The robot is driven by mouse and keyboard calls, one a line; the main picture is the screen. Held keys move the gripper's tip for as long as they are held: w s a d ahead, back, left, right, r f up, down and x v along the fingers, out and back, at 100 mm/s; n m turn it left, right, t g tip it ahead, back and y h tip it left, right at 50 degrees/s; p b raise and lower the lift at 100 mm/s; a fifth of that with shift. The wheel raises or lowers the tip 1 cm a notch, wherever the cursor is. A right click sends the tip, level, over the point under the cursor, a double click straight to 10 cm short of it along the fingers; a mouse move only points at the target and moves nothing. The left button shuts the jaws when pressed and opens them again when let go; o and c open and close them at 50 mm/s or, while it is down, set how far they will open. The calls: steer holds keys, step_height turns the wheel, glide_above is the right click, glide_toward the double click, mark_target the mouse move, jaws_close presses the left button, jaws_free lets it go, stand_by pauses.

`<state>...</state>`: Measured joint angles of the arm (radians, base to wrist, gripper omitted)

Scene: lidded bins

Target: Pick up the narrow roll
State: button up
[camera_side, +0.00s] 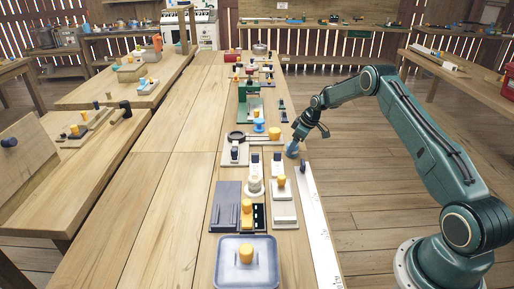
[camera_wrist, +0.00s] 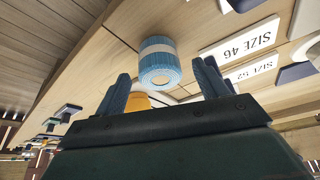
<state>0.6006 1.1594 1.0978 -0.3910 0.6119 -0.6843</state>
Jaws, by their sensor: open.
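A short blue roll with a pale band (camera_wrist: 158,62) stands on the wooden bench in the wrist view, ahead of my gripper (camera_wrist: 166,70). Whether the fingers touch the roll, I cannot tell. A wider cream roll-like piece (camera_side: 255,185) is nearer the camera in the side view.
White size labels (camera_wrist: 238,38) lie right of the roll in the wrist view. A yellow knob (camera_side: 274,132) and a blue stacked piece (camera_side: 259,125) are close behind. A grey lidded bin (camera_side: 228,268) stands at the front. The bench's left half is clear.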

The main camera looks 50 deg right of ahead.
steer(key=shift+x, duration=1.1)
steer(key=c, duration=1.1)
steer(key=shift+o, duration=0.2)
steer(key=shift+r, duration=0.2)
step_height(320, 180, up, 20)
steer(key=shift+f, duration=0.2)
